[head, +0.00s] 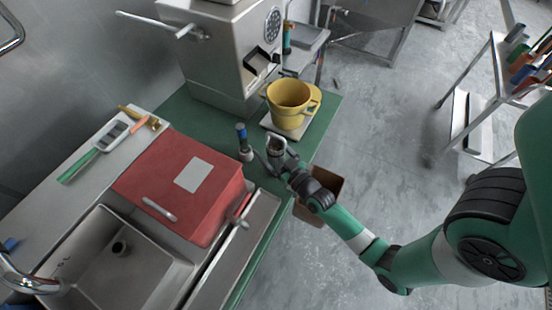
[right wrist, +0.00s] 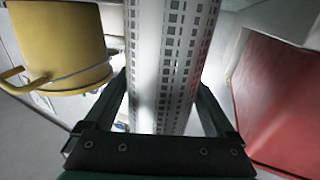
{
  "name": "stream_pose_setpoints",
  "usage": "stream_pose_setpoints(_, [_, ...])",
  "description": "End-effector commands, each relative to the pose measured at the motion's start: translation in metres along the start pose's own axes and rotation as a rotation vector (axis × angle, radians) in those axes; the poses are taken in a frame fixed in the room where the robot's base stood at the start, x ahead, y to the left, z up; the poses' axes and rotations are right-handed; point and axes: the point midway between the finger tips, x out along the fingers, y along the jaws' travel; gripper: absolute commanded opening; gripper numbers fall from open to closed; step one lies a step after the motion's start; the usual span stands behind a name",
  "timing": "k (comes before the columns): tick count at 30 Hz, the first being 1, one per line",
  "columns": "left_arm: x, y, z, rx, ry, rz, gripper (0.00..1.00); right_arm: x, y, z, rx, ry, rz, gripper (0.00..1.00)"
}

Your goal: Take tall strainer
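The tall strainer (right wrist: 168,60) is a pale metal cylinder with rows of small slots. It fills the middle of the right wrist view, between the two fingers of my right gripper (right wrist: 162,88). The fingers are spread on either side of it, close to its walls; I cannot tell whether they press on it. In the head view my right gripper (head: 272,156) is over the green counter, at a small metal round shape (head: 277,144) that appears to be the strainer's top. My left gripper is not in view.
A blue-topped tool (head: 242,138) stands close on the left. A red box (head: 180,187) sits beside the sink (head: 112,262). A brown bin (head: 322,198) is below the counter's edge.

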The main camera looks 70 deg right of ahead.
Motion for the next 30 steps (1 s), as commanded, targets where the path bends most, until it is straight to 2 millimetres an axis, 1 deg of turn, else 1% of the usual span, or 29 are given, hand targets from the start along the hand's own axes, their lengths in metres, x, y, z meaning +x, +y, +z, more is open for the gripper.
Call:
stream_pose_setpoints(1, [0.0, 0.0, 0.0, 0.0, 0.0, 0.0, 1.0, 0.0, 0.0, 0.0, 0.0, 0.0, 0.0, 0.78])
stream_pose_setpoints(2, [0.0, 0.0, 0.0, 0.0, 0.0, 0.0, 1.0, 0.0, 0.0, 0.0, 0.0, 0.0, 0.0, 0.73])
stream_pose_setpoints(6, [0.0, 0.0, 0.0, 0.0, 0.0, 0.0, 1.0, 0.0, 0.0, 0.0, 0.0, 0.0, 0.0, 0.48])
stream_pose_setpoints(14, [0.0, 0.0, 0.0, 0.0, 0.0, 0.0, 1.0, 0.0, 0.0, 0.0, 0.0, 0.001, 0.0, 0.01])
stream_pose_setpoints(23, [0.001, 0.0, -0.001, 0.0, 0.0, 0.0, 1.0, 0.0, 0.0, -0.002, 0.0, 0.003, 0.0, 0.0])
stream_pose_setpoints(26, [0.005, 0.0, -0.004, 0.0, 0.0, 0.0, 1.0, 0.0, 0.0, -0.007, 0.0, 0.003, 0.0, 0.0])
stream_pose_setpoints(30, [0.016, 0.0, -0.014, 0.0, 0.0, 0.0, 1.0, 0.0, 0.0, -0.023, 0.0, 0.003, 0.0, 0.0])
